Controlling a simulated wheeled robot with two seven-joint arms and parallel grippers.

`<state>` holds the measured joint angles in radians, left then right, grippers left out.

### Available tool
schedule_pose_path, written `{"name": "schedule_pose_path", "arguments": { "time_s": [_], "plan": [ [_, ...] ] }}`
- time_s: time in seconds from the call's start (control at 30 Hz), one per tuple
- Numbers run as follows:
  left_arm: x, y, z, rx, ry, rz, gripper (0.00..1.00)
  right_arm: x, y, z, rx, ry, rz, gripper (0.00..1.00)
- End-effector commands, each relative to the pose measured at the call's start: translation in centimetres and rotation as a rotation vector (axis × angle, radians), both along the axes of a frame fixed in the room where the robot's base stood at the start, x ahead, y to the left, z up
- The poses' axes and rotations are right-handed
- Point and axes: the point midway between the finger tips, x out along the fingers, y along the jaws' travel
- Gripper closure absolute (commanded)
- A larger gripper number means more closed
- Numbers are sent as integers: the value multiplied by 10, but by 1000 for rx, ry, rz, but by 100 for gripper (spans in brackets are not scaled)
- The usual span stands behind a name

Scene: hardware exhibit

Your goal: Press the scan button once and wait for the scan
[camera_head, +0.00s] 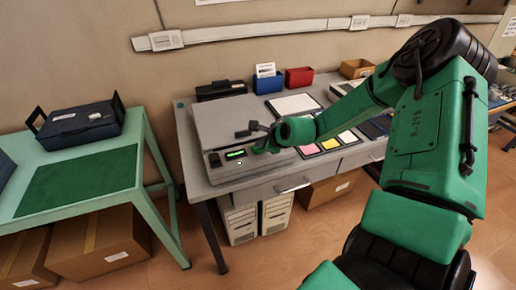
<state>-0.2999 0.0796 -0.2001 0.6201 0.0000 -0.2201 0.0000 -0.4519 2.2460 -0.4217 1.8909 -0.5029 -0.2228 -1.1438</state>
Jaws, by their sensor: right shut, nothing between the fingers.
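The scanner (222,118) is a grey flat-lidded machine on the grey desk. Its front panel has a lit green display (235,154) and a dark key area (214,160) to the left of it. My right arm reaches in from the right, and my right gripper (247,130) is over the scanner's front right part, just above the panel. Its dark fingers are shut and hold nothing. I cannot tell which panel spot is the scan button, or whether a finger touches the panel. My left gripper is out of view.
The grey desk (190,150) also holds a blue bin (267,84), a red bin (299,77) and several coloured cards (330,144). A green table (30,148) with a dark case (80,121) stands at the left. Cardboard boxes (98,240) lie below.

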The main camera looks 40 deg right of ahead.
Motion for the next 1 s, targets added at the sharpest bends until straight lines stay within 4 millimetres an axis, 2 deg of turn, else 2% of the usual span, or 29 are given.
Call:
{"name": "schedule_pose_path", "arguments": {
  "time_s": [0.7,1.0],
  "plan": [
    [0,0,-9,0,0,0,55,0,0,-9,0,1,0,100],
    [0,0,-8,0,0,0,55,0,0,-7,0,1,0,100]
  ]
}}
